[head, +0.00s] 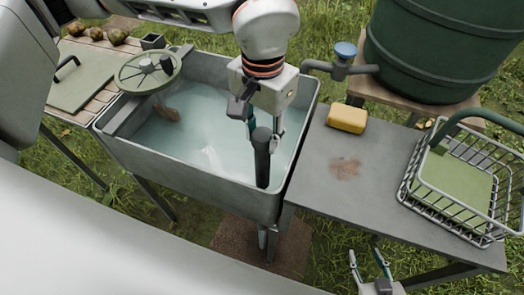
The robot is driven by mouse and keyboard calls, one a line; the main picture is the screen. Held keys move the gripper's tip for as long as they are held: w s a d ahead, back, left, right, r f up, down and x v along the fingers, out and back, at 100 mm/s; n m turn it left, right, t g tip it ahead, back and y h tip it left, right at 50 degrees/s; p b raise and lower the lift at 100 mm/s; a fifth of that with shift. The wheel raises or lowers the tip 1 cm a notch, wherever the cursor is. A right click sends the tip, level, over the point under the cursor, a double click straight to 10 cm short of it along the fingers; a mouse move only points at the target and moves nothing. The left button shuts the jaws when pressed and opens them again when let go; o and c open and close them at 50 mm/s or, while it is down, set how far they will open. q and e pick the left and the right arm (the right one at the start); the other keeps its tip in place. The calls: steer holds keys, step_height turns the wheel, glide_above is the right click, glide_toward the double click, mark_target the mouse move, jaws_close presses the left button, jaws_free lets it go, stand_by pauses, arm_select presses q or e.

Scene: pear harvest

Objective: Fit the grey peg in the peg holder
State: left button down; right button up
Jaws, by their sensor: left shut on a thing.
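The grey peg (262,165) is a dark upright cylinder in the head view. My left gripper (264,132) is shut on its upper part, at the right end of the water-filled sink (190,170). The peg's lower end overlaps the sink's front rim in the picture; I cannot tell its height above the water. A small dark square block with a hollow top (152,41) stands behind the sink at the left and may be the peg holder. My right gripper (370,262) is open and empty at the bottom right, in front of the grey table.
A yellow sponge (347,118) and a wire basket (470,185) stand on the grey table (335,190), whose middle is clear. A tap (342,66) and a green barrel (440,45) are behind. Pears (95,34) lie at the far left.

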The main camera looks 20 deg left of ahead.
arm_select(q)
step_height(320, 180, up, 5)
steer(key=shift+r, duration=0.15)
steer(key=shift+r+p, duration=0.4)
steer(key=shift+r, duration=0.5)
steer(key=shift+r+p, duration=0.7)
steer(key=shift+r, duration=0.4)
step_height(320, 180, up, 4)
steer(key=p, duration=0.3)
steer(key=shift+r, duration=0.2)
arm_select(e)
step_height(320, 180, up, 8)
steer(key=w, duration=0.2)
steer(key=shift+t, duration=0.4)
steer(key=shift+w, duration=0.3)
